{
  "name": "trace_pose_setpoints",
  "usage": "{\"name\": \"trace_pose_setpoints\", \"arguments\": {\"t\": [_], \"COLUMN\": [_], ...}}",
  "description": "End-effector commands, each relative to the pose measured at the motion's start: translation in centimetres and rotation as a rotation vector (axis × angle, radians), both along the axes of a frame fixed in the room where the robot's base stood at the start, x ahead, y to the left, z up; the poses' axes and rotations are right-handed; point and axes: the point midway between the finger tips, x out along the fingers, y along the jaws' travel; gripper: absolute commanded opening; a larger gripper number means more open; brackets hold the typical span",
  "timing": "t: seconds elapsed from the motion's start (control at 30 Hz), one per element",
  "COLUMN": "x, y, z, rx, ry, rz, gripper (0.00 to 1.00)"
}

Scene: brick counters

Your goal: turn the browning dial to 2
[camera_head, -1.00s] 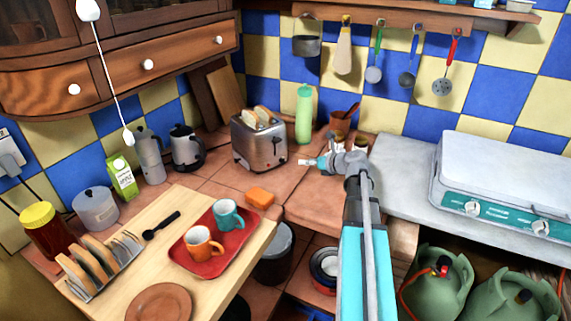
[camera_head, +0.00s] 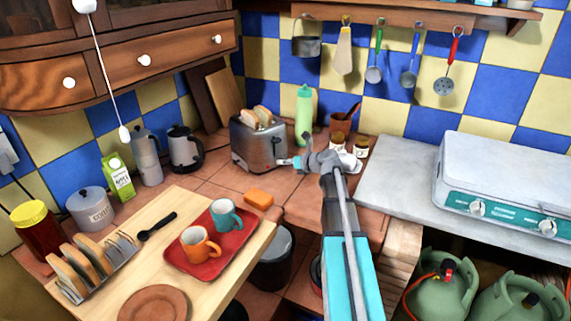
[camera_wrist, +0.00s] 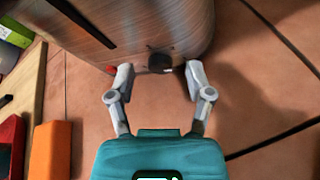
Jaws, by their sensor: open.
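The shiny metal toaster (camera_head: 253,148) stands on the tiled counter with two slices of bread in its top slots. In the wrist view its metal end (camera_wrist: 150,25) fills the top of the picture. A small dark browning dial (camera_wrist: 160,62) with a pale mark sticks out low on that end. My gripper (camera_wrist: 159,74) is open and empty, with one fingertip on each side of the dial and a gap to it on both sides. In the head view my gripper (camera_head: 286,162) is at the toaster's right end, where the dial is too small to make out. The dial's numbers cannot be read.
A green bottle (camera_head: 303,116) stands behind the toaster. A terracotta pot (camera_head: 341,124) and small jars (camera_head: 361,146) are close behind my arm. An orange sponge (camera_head: 258,198) lies in front. A red tray (camera_head: 207,262) holds two mugs.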

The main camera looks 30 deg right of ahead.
Motion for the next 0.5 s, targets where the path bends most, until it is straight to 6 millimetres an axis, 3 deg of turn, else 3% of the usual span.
{"name": "trace_pose_setpoints", "arguments": {"t": [0.13,0.17,0.5], "x": [-0.02,-0.02,-0.02], "y": [0.01,0.01,0.01], "z": [0.02,0.02,0.01], "rx": [0.000,0.000,0.000], "ry": [0.000,0.000,0.000], "rz": [0.000,0.000,0.001], "gripper": [0.67,0.63,0.00]}}
